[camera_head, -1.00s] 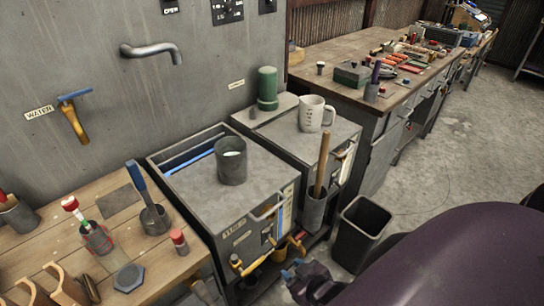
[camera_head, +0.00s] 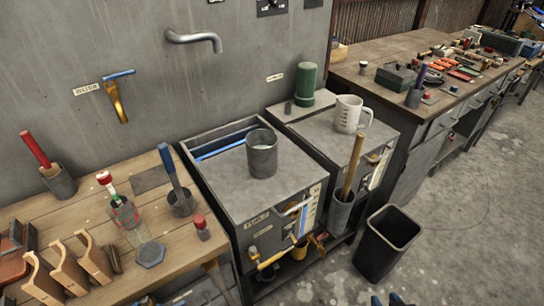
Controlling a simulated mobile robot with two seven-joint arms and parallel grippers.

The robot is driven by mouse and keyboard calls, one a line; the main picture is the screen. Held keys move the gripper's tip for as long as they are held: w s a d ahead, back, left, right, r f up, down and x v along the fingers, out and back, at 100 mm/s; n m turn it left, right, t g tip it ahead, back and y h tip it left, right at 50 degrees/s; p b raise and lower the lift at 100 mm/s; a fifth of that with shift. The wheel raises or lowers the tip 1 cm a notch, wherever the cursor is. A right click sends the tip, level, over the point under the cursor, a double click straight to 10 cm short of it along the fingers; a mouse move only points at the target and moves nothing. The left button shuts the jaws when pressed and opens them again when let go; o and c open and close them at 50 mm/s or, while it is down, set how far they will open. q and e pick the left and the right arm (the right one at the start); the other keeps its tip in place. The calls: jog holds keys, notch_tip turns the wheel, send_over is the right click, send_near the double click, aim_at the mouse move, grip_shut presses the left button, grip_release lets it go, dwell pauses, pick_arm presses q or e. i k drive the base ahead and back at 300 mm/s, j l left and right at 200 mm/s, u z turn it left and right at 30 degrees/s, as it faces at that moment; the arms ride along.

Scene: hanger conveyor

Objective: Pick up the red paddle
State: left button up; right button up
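A red paddle (camera_head: 36,149) leans in a dark grey cup (camera_head: 60,183) on the wooden bench at the left, its lower end hidden inside the cup. A blue paddle (camera_head: 169,165) stands in a second grey cup (camera_head: 182,203) to its right. My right gripper (camera_head: 388,300) shows only as small dark and blue tips at the bottom edge, far to the right of the red paddle. Whether it is open or shut cannot be made out. My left gripper is out of view.
A clear beaker (camera_head: 125,213) with a red-and-white stick, a red-capped jar (camera_head: 202,228) and wooden holders (camera_head: 95,258) stand on the bench (camera_head: 175,268). A water bath (camera_head: 278,200) with a grey pot (camera_head: 262,153) and a bin (camera_head: 385,243) are to the right.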

aim_at(49, 169)
jog(key=u, duration=1.45)
